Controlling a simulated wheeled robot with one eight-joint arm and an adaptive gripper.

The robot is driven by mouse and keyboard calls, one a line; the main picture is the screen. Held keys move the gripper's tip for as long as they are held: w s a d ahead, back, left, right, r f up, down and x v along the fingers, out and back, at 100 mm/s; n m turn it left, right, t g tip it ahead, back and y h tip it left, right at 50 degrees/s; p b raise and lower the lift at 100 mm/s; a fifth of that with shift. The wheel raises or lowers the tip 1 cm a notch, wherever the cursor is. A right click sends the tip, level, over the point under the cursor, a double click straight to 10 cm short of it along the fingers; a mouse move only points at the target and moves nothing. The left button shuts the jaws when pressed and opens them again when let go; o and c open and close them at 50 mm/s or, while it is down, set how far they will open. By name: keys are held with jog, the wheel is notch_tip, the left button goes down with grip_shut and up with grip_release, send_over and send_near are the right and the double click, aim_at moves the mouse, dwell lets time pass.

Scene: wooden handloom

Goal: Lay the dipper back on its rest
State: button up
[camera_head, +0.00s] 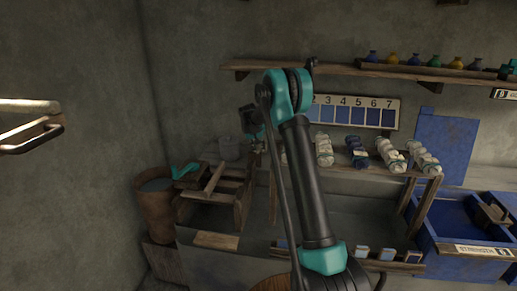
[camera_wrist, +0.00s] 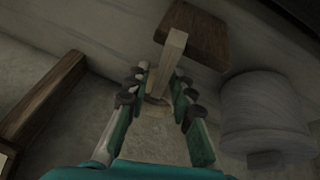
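In the wrist view my gripper (camera_wrist: 161,80) has its two fingers drawn in on either side of a pale wooden handle (camera_wrist: 172,58), which I take to be the dipper's. The handle runs up to a dark brown wooden block (camera_wrist: 202,36); I cannot tell whether this is the dipper's head or a separate piece. A small round shape shows between the fingers at the handle's lower end. In the head view my gripper (camera_head: 251,122) is partly hidden behind my arm, above and right of a grey pot (camera_head: 229,149). The dipper's rest cannot be made out with certainty.
The grey pot stands close on the right in the wrist view (camera_wrist: 265,112). A wooden stand (camera_head: 215,182) and a brown bucket (camera_head: 157,208) are at left. Pale and blue yarn skeins (camera_head: 388,154) lie on a bench at right, with a blue vat (camera_head: 455,235) beyond.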

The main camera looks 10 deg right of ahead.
jog(key=shift+o, duration=0.7)
